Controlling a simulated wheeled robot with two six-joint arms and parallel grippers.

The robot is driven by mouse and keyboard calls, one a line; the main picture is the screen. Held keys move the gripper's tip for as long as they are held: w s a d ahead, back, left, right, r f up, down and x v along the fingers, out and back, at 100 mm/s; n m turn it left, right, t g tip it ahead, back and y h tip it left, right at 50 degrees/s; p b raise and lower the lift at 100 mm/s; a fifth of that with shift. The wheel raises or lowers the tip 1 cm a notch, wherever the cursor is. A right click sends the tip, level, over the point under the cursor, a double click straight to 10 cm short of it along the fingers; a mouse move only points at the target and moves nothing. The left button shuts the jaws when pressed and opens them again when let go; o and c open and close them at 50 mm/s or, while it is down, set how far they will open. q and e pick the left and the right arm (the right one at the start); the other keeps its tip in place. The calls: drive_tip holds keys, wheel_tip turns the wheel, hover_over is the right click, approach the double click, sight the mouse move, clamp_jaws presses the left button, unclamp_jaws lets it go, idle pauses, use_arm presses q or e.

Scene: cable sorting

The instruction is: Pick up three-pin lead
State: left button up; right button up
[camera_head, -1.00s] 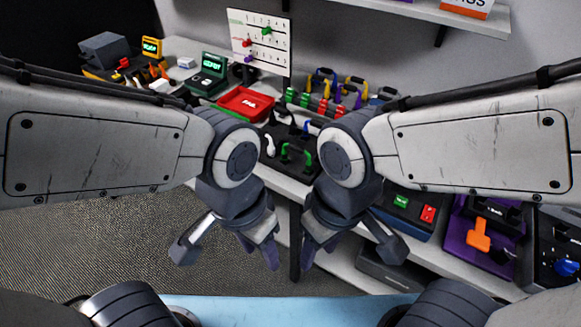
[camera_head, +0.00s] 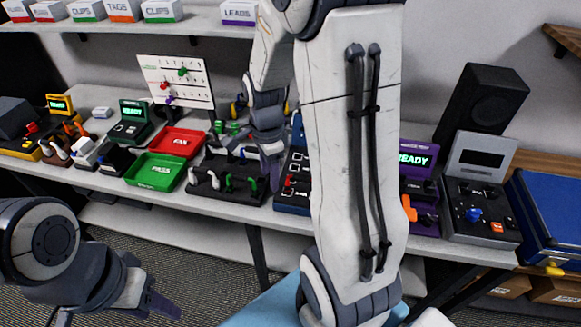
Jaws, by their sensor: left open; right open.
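A black rack (camera_head: 203,195) on the bench holds short looped leads, including a white lead (camera_head: 191,178) and a green lead (camera_head: 229,181). I cannot tell which is the three-pin lead, as the plug pins are too small to see. My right gripper (camera_head: 272,178) is open and empty, pointing down over the right end of the rack and hiding part of it. My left gripper (camera_head: 162,302) is open and empty at the lower left, in front of and below the bench.
A green PASS tray (camera_head: 155,184) and a red FAIL tray (camera_head: 176,131) lie left of the rack. A blue device (camera_head: 292,198) stands right of it. A pegboard sign (camera_head: 176,80) stands behind. My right arm covers the bench's middle.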

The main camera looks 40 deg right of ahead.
sight(302, 176)
drive_tip(key=d+m, duration=0.2)
drive_tip(key=d, duration=0.1)
drive_tip(key=d+m+p, duration=0.1)
drive_tip(key=d+m, duration=0.1)
drive_tip(key=d, duration=0.1)
drive_tip(key=d+f+m, duration=0.1)
drive_tip(key=d+m, duration=0.1)
drive_tip(key=m, duration=0.1)
drive_tip(key=shift+s+d, duration=0.4)
drive_tip(key=shift+m, duration=0.4)
drive_tip(key=f, duration=0.4)
drive_tip(key=shift+s+d+f+p, duration=0.1)
drive_tip(key=shift+d+f+p, duration=0.2)
drive_tip(key=shift+p, duration=0.1)
wheel_tip(302, 176, down, 5)
drive_tip(key=shift+r+p, duration=0.1)
drive_tip(key=shift+p, duration=0.8)
drive_tip(key=shift+w+f, duration=0.2)
drive_tip(key=shift+f, duration=0.4)
use_arm(q)
wheel_tip(302, 176, up, 5)
drive_tip(key=shift+f, duration=0.15)
use_arm(e)
clamp_jaws()
